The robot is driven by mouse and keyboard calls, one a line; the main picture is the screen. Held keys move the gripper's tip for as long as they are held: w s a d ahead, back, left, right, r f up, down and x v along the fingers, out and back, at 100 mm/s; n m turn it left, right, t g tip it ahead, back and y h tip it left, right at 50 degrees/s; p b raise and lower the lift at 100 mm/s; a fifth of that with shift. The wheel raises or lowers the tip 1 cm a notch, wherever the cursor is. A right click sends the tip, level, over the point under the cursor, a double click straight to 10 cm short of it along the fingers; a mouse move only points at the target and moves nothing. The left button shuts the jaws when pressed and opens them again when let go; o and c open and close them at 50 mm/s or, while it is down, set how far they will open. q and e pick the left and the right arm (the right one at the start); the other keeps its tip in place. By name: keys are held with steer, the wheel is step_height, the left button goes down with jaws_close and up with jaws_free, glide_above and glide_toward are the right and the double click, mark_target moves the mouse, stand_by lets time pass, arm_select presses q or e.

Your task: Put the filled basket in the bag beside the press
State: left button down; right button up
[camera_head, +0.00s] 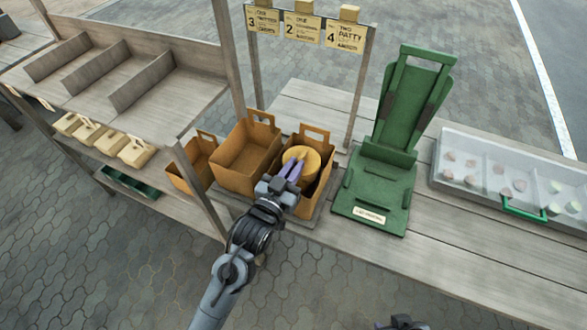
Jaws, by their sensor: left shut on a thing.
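A round yellow basket (307,158) sits at the mouth of the rightmost brown bag (318,193), directly left of the green press (374,189). My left gripper (292,171) has its purple fingers shut on the basket's near top side. The basket appears partly inside the bag; its underside and contents are hidden, so I cannot tell whether it rests on the bottom. The press stands upright on the wooden counter. A small part of my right gripper (401,323) shows at the bottom edge, its fingers too cut off to judge.
Two more brown bags, a middle one (245,160) and a left one (198,157), stand left of the held basket. Order signs (304,26) hang behind. A clear-lidded tray (507,180) is at right. Bare counter (450,245) lies in front of it.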

arm_select(q)
steer(key=shift+r, duration=0.15)
steer(key=shift+f, duration=0.6)
steer(key=c, duration=1.2)
jaws_free()
steer(key=shift+o, duration=0.2)
steer(key=shift+r, duration=0.1)
